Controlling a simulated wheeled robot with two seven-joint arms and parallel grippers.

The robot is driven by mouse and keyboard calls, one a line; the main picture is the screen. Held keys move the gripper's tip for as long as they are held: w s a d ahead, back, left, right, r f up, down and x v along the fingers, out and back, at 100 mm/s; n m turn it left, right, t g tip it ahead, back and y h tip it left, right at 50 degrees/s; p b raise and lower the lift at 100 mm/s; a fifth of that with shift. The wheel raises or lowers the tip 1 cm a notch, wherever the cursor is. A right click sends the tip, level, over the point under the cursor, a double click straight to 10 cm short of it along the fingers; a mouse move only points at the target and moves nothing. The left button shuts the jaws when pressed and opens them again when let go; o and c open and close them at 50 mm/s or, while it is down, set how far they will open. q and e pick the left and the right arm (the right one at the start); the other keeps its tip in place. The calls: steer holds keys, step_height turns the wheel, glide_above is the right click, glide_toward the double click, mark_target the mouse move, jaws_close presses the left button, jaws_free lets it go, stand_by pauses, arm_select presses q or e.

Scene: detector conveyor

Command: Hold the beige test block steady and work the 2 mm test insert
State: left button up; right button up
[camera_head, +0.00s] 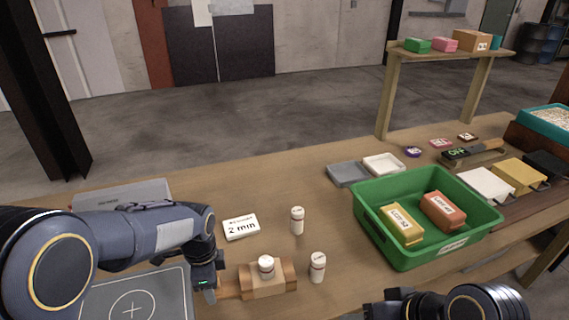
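The beige test block (268,292) lies on the table at the lower middle, with brown parts at its ends. A white cylindrical insert (266,264) with a dark band stands in or on its top; I cannot tell how deep. Two similar white inserts stand upright on the table, one behind the block (297,222) and one to its right (317,270). A white "2 mm" card (241,227) lies behind the block. My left gripper (218,290) is at the block's left end; its fingers are too unclear to tell contact or opening. My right arm shows at the bottom right, its fingertips out of view.
A green bin (365,226) holds a yellow and a red-brown block. Grey (347,175) and white (384,164) trays lie behind it. A dark mat (160,285) with a cross lies at left. A scanner-like tool (470,153) and a raised shelf (455,50) are at right.

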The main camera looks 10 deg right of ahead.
arm_select(q)
step_height(320, 180, up, 11)
steer(key=shift+f, duration=0.15)
steer(key=shift+a+r, duration=0.2)
steer(key=shift+r, duration=0.45)
steer(key=s+a+r+n+t+h, duration=0.2)
steer(key=s+a+r+n+h, duration=0.15)
steer(key=s+a+n, duration=0.7)
steer(key=s+a+f+n+t, duration=0.3)
steer(key=s+n, duration=0.6)
steer(key=s, duration=0.1)
steer(key=shift+s+f+t, duration=0.4)
